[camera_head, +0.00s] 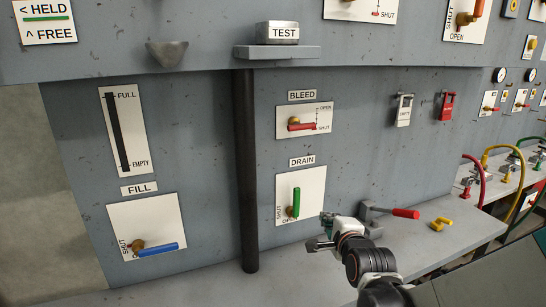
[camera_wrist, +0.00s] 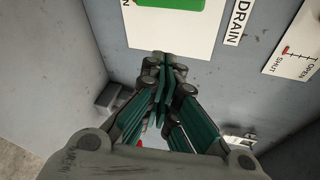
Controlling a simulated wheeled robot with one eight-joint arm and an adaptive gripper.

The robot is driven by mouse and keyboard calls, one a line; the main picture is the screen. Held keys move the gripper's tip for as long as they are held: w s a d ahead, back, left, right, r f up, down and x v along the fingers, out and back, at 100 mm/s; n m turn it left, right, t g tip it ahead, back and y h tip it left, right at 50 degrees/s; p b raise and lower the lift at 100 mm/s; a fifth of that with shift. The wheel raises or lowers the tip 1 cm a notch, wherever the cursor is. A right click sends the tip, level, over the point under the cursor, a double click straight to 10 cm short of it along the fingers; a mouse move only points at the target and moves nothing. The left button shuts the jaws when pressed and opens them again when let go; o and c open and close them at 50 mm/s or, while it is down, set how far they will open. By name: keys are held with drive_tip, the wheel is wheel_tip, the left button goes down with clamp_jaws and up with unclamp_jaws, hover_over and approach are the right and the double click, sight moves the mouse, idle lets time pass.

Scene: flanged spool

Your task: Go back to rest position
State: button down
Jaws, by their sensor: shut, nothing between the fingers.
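My gripper (camera_head: 322,232) is in front of the panel, just below and right of the DRAIN plate, above the grey ledge. It is shut and empty; its teal-padded fingers (camera_wrist: 162,68) meet in the wrist view. The green DRAIN handle (camera_head: 297,202) points straight up on its white plate (camera_head: 316,185). In the wrist view the green handle (camera_wrist: 170,14) is at the top edge, apart from my fingertips.
A grey block with a red-handled lever (camera_head: 405,213) and a yellow piece (camera_head: 441,223) are on the ledge (camera_head: 460,245) right of my gripper. A dark vertical pipe (camera_head: 246,170) stands to the left. The blue FILL handle (camera_head: 157,250) is lower left; the red BLEED handle (camera_head: 302,127) is above DRAIN.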

drive_tip(key=s+n+g, duration=0.7)
drive_tip(key=s+n, duration=1.2)
drive_tip(key=s, duration=0.7)
drive_tip(key=shift+d+r+n+g+h, duration=0.3)
drive_tip(key=c, duration=2.4)
unclamp_jaws()
drive_tip(key=shift+s, duration=0.1)
